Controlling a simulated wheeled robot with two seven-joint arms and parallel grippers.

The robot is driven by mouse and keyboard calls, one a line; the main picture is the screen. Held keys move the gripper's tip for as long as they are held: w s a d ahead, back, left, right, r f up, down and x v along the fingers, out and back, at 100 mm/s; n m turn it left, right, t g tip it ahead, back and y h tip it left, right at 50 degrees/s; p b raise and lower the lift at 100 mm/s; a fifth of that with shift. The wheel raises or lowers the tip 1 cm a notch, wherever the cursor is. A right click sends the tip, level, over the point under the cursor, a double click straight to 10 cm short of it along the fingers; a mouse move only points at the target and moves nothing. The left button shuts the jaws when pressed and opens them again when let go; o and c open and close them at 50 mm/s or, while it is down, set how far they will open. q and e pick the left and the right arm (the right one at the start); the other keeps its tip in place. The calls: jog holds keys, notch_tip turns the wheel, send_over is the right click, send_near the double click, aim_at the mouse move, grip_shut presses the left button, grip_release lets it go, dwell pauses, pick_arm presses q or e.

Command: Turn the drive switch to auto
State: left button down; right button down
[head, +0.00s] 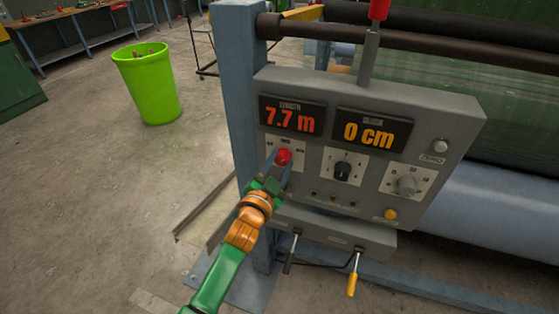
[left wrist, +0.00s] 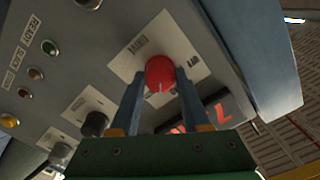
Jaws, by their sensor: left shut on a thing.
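The grey control box (head: 455,118) stands ahead of me, facing me. Its red knob (head: 284,156) sits on a white label plate under the left display; I take this knob for the drive switch. My left gripper (head: 277,167) reaches it from below left. In the left wrist view the two fingers stand on either side of the red knob (left wrist: 160,73), shut on it. A small pale mark shows on the knob's face. My right gripper is out of view.
The left display (head: 291,116) reads 7.7 m and the right display (head: 372,130) reads 0 cm. A black knob (head: 343,168) and a grey knob (head: 405,185) lie to the right. A green bin (head: 148,85) stands on open floor.

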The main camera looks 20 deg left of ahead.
pick_arm(q)
jog(key=shift+m+p, duration=0.3)
jog(key=shift+m, duration=1.7)
jog(key=shift+c, duration=1.9)
grip_release()
jog(key=s, duration=0.7)
jog(key=shift+b, duration=0.45)
jog(key=shift+a+f, duration=0.1)
jog(key=shift+f, duration=0.05)
